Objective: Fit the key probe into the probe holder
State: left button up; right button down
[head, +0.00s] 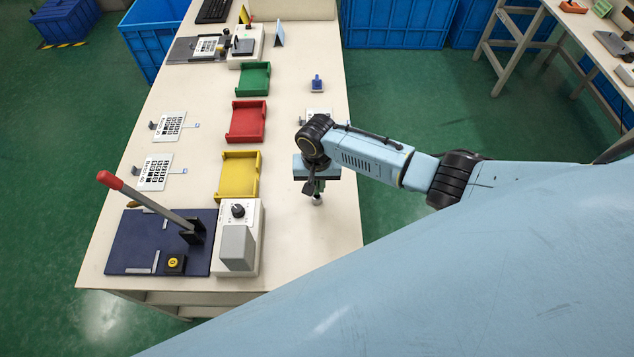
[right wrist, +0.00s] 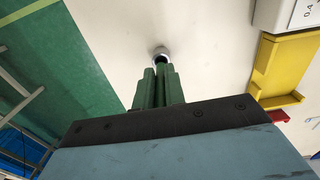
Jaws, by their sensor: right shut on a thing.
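My right gripper (head: 316,187) is over the right part of the white table, pointing down. Its green fingers are close together in the right wrist view (right wrist: 163,82), shut on what I take to be the key probe (right wrist: 161,55). Only a small pale, round end with a dark middle shows past the fingertips; it also shows below the gripper in the head view (head: 317,200). I cannot tell whether this end touches the table. I cannot pick out the probe holder for certain. My left gripper is not in view.
Yellow (head: 239,175), red (head: 247,121) and green (head: 254,79) trays line the table's middle. A white device with a knob (head: 238,210) and a blue-based lever press (head: 140,247) stand at the front. A small blue upright piece (head: 317,84) stands farther back. Front right is clear.

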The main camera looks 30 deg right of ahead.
aim_at(317, 192)
jog(key=shift+f+b, duration=1.05)
jog(key=shift+f, duration=0.8)
jog(key=c, duration=1.4)
grip_release()
notch_tip(317, 192, up, 14)
jog(key=p, duration=0.2)
jog(key=shift+f+p, duration=0.25)
jog(key=shift+p, duration=0.1)
